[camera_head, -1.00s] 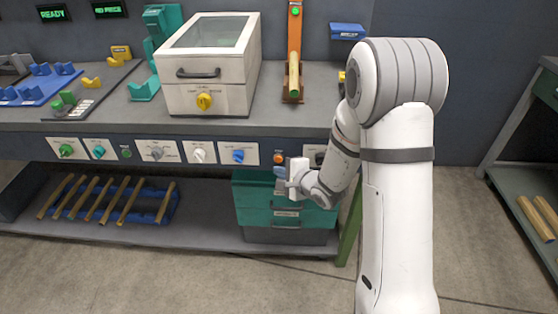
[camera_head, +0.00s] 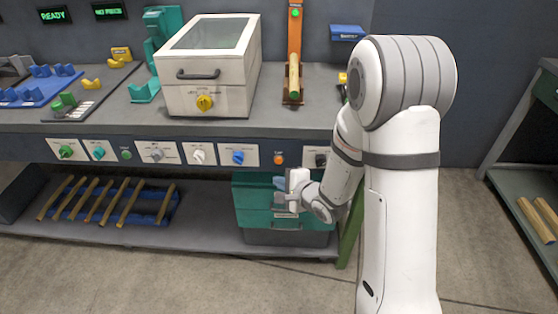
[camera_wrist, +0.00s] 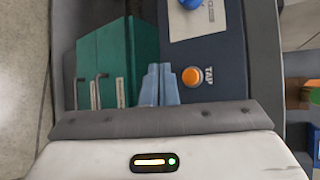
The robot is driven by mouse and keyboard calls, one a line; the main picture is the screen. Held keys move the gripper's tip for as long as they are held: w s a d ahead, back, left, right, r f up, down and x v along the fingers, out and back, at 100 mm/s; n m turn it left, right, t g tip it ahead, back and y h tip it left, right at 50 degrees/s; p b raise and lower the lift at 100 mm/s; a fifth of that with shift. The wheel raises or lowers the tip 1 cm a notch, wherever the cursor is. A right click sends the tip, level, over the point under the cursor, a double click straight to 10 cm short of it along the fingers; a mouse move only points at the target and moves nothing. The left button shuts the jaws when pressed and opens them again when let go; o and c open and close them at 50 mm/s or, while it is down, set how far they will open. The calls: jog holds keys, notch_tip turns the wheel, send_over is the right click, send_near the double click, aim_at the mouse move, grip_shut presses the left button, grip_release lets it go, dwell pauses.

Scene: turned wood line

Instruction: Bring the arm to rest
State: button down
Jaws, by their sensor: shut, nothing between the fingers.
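My gripper (camera_head: 279,185) is in front of the workbench, below the row of knobs and in front of the green drawer box (camera_head: 256,206) on the lower shelf. In the wrist view my gripper (camera_wrist: 159,70) shows two blue-grey fingers together, with nothing between them. An orange button (camera_wrist: 192,76) on the panel lies right of the fingers in that view. My arm is folded down from the shoulder, and its wrist partly hides the box.
A white box with a glass lid (camera_head: 207,95) and an orange upright holder with a wooden piece (camera_head: 294,75) stand on the bench. A rack of wooden rods (camera_head: 118,200) lies on the lower shelf. Another bench (camera_head: 520,185) is at right. The floor in front is clear.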

jog(key=s+d+r+n+g+h+p, duration=0.1)
jog(key=s+d+r+n+h+p, duration=0.25)
jog(key=d+r, duration=0.35)
jog(key=s+d+r+n+g+h+p, duration=0.1)
jog(key=s+d+r+n+h+p, duration=0.2)
jog(key=d+r, duration=0.4)
jog(key=s+r+n+g+p, duration=0.2)
jog(key=s+r+n, duration=0.2)
jog(key=s+r, duration=0.2)
jog(key=s+d+r+n+g+h+p, duration=0.1)
jog(key=s+r+n+g+p, duration=0.1)
jog(key=s+r, duration=0.4)
jog(key=s+n+g, duration=0.1)
jog(key=s, duration=0.4)
jog(key=shift+s+d+n+g, duration=0.25)
jog(key=shift+n+g, duration=0.05)
jog(key=shift+n, duration=0.05)
